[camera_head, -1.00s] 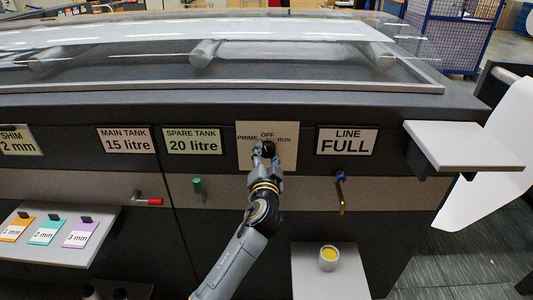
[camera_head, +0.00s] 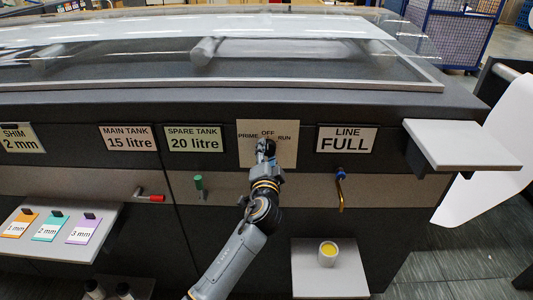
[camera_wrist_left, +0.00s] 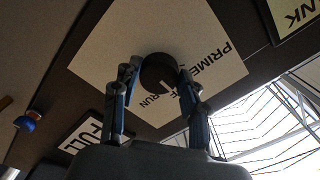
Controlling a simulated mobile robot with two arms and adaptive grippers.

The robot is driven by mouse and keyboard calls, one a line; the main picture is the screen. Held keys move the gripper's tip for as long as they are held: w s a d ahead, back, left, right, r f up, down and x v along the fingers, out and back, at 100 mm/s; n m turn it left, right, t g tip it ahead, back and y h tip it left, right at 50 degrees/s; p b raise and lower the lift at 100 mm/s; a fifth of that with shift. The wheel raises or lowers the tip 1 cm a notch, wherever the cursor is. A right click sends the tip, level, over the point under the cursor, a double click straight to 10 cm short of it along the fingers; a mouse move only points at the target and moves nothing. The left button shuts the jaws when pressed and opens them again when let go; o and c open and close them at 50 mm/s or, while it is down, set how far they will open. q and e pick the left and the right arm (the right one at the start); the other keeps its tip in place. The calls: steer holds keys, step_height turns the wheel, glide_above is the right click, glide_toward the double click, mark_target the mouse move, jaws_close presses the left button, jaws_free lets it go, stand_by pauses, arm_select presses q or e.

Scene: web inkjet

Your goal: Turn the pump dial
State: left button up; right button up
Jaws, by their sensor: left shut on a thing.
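The pump dial is a dark round knob on a pale square plate (camera_head: 285,128) marked PRIME, OFF and RUN. In the head view my left gripper (camera_head: 265,147) covers most of the dial. In the left wrist view the dial (camera_wrist_left: 158,72) sits between the two fingers of my left gripper (camera_wrist_left: 158,84), which is shut on it. A small pale mark shows on the dial's edge; I cannot tell for certain which label it points to. My right gripper is in neither view.
A LINE FULL sign (camera_head: 346,140) is right of the plate, above a blue-topped brass tap (camera_head: 340,190). A SPARE TANK sign (camera_head: 193,139), a green handle (camera_head: 199,184) and a red-handled lever (camera_head: 150,197) are left. A cup of yellow (camera_head: 327,254) stands on a low shelf.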

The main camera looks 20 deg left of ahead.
arm_select(q)
steer(key=o, duration=1.1)
steer(key=shift+o, duration=0.2)
steer(key=shift+s, duration=0.1)
steer(key=v, duration=1.1)
steer(key=shift+s+d, duration=0.2)
steer(key=shift+s, duration=0.15)
